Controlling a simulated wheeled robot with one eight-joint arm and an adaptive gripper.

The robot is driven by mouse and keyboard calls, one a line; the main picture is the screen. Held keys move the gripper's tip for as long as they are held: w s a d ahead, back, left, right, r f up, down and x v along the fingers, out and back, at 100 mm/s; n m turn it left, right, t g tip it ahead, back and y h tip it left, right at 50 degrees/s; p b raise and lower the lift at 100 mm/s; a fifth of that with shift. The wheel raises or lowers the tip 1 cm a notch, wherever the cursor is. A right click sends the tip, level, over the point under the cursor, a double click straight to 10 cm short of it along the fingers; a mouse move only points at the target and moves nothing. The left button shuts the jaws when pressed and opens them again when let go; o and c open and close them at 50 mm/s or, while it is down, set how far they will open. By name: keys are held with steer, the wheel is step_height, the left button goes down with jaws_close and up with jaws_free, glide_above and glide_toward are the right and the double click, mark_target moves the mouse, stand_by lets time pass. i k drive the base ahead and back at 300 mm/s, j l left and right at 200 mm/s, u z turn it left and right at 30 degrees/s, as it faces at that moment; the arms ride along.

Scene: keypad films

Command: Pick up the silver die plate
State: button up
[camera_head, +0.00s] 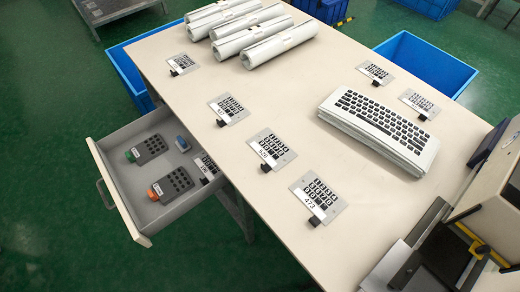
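Several silver die plates with black keypad patterns, white number labels and small black tabs lie flat on the table (275,215). The nearest plate (334,207) is labelled 473. Another plate (286,155) lies to its upper left, with one more (241,116) beyond it. One plate (196,57) lies by the rolls, and two (387,79) (430,108) lie near the keyboard stack. A further plate (214,179) is in the open drawer (176,213), partly hidden by the table edge. I cannot see my gripper.
White film rolls (280,43) lie at the table's far end. Keyboard sheets (368,133) are stacked at the right. A machine (485,195) stands at the lower right. Grey keypad units (175,183) lie in the drawer. Blue bins (428,62) stand beside the table.

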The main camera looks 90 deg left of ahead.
mark_target(171, 187)
steer(key=u, duration=4.1)
steer(key=z, duration=2.65)
steer(key=k+u, duration=0.15)
steer(key=k, duration=0.3)
steer(key=k+j+u, duration=0.2)
steer(key=k, duration=0.25)
steer(key=k+j+u, duration=0.15)
steer(key=k, duration=0.3)
steer(key=u, duration=1.25)
